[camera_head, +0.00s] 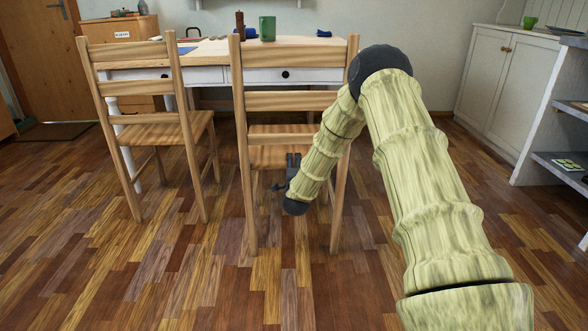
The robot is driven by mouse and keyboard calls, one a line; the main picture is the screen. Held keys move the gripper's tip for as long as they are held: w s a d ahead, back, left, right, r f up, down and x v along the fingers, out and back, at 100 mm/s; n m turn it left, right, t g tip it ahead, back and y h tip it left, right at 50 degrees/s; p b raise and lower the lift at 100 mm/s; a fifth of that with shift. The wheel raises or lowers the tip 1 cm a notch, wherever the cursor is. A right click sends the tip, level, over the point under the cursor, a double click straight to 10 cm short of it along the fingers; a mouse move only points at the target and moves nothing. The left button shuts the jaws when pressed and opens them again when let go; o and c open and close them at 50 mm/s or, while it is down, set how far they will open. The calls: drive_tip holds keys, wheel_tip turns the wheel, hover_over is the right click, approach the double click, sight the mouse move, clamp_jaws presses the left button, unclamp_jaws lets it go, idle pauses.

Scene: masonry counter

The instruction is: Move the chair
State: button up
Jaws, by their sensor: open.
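Two wooden ladder-back chairs stand on the floor with their backs toward me. The nearer chair (295,101) is in the middle of the head view, in front of the table. The other chair (132,51) stands to its left, turned at an angle. My gripper (291,160) is small and dark in the view, low behind my arm's end and in front of the middle chair's seat (265,156). It is open, and I see nothing between its fingers. My arm covers part of the middle chair's right side. I cannot tell whether the gripper touches the chair.
A table (220,51) with white drawers stands behind the chairs, carrying a green mug (267,28) and small items. A white cabinet (488,80) and shelves (562,160) are at right. A wooden door (42,60) is at far left. The wooden floor (180,270) in front is clear.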

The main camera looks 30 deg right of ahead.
drive_tip(key=shift+c, duration=0.4)
drive_tip(key=c, duration=1)
clamp_jaws()
drive_tip(key=shift+s+f, duration=0.1)
drive_tip(key=shift+f, duration=0.15)
